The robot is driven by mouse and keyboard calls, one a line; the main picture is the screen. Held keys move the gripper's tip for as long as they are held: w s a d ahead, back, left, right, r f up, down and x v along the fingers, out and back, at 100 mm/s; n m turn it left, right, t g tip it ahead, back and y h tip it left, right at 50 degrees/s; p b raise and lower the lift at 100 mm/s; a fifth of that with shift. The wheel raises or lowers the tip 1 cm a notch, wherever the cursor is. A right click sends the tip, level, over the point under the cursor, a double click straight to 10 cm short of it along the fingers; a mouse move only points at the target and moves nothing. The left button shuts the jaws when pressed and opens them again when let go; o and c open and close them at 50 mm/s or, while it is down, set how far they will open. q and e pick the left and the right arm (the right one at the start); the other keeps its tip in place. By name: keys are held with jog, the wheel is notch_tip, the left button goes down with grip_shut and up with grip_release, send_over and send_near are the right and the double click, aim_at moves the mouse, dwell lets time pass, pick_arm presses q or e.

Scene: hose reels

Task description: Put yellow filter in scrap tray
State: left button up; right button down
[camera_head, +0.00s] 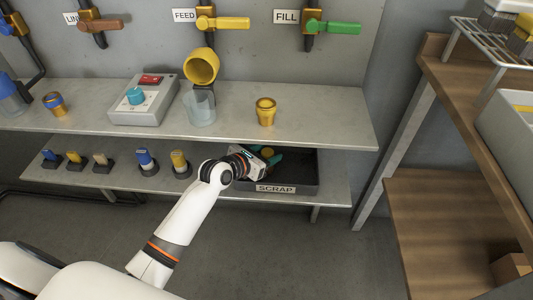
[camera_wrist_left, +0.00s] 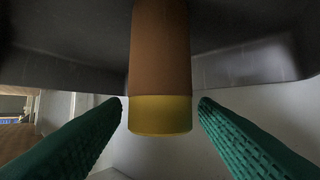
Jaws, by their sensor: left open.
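The scrap tray (camera_head: 309,178), dark with a "SCRAP" label, sits on the lower shelf. My left gripper (camera_head: 269,156) is over its left part, with green fingers reaching in. A small yellow thing, seemingly the yellow filter (camera_head: 267,152), shows by the fingers inside the tray outline. In the left wrist view, a brown cylinder with a yellow end, seemingly this filter (camera_wrist_left: 160,115), stands between the open fingers (camera_wrist_left: 161,103). Narrow gaps show on both sides of it. Its far end is out of view, and I cannot tell whether it rests on the tray. My right gripper is not in view.
The upper shelf (camera_head: 330,127) overhangs the tray and holds a brass cup (camera_head: 265,111), a clear bowl (camera_head: 201,108) and a control box (camera_head: 144,101). Several small plugs stand on the lower shelf left of my arm. A wooden rack (camera_head: 440,195) stands at right.

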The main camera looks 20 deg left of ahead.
pick_arm(q)
jog(key=p+v, duration=0.1)
jog(key=v, duration=0.2)
jog(key=shift+p+v, duration=0.45)
jog(key=shift+v, duration=0.65)
jog(key=p+v, duration=0.1)
jog(key=v, duration=0.4)
jog(key=shift+s+a+r, duration=0.1)
jog(key=shift+s+r, duration=0.05)
jog(key=shift+s, duration=0.15)
jog(key=s+d+f+m+g+y, duration=0.2)
jog(key=s+f+m+g, duration=0.2)
jog(key=s+m, duration=0.7)
jog(key=s+d+f+m+g+y, duration=0.1)
jog(key=s+f+m+g, duration=0.4)
jog(key=s+m, duration=0.6)
jog(key=m+y, duration=0.1)
jog(key=m, duration=1)
jog(key=shift+s+d+f+m+y+p, duration=0.2)
jog(key=shift+s+d+m+y+p, duration=0.1)
jog(key=shift+d+m, duration=0.1)
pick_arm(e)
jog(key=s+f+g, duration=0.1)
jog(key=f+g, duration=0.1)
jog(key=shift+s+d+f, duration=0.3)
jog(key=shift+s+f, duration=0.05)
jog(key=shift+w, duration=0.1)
